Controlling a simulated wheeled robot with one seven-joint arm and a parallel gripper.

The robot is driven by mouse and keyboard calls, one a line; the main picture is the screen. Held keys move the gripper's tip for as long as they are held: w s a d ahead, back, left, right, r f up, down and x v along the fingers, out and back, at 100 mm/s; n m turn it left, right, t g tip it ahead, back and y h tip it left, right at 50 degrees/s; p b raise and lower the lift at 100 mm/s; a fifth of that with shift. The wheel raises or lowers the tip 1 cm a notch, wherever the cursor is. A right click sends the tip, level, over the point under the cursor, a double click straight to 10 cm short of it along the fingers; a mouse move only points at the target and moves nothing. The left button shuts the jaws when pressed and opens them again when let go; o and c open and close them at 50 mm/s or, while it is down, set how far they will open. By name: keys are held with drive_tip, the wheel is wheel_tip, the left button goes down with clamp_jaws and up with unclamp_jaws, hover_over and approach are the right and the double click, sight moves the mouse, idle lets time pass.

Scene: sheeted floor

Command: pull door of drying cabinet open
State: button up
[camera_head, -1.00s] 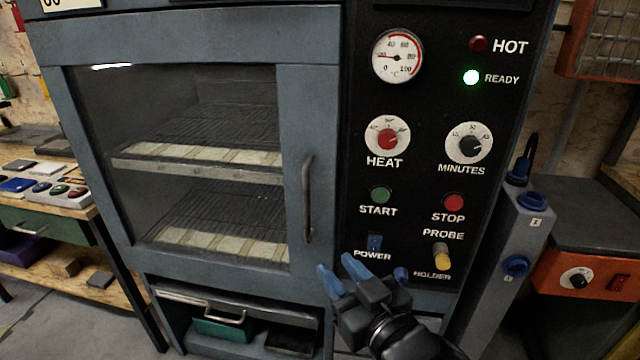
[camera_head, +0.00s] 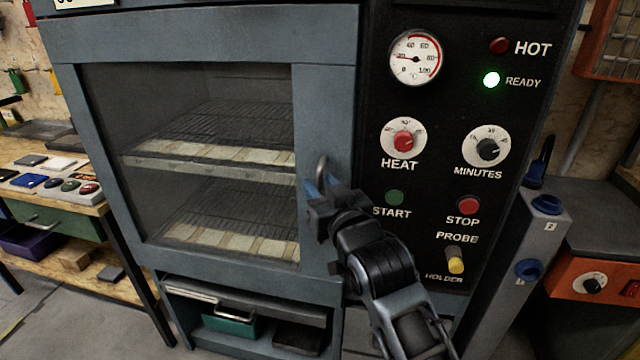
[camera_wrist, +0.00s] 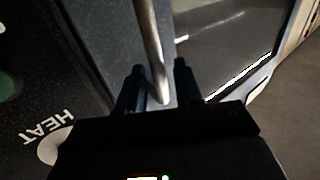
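The drying cabinet's door (camera_head: 325,120) has a blue-grey frame around a glass pane and looks closed. Its vertical metal handle (camera_head: 321,168) is on the door's right side; only the upper end shows in the head view, the rest is behind my gripper. My gripper (camera_head: 320,187) is at the handle. In the wrist view the handle (camera_wrist: 150,45) runs down between the two fingers of my gripper (camera_wrist: 156,80). The fingers stand on either side of it, apart, with a visible gap at least on the right.
The control panel (camera_head: 450,130) with knobs and buttons is right of the door. Below the door is an open bay with a green box (camera_head: 230,322). A workbench (camera_head: 60,205) stands at the left. A grey post with blue knobs (camera_head: 520,240) stands at the right.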

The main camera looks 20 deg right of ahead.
drive_tip(key=shift+w, duration=0.45)
drive_tip(key=shift+c, duration=0.3)
clamp_jaws()
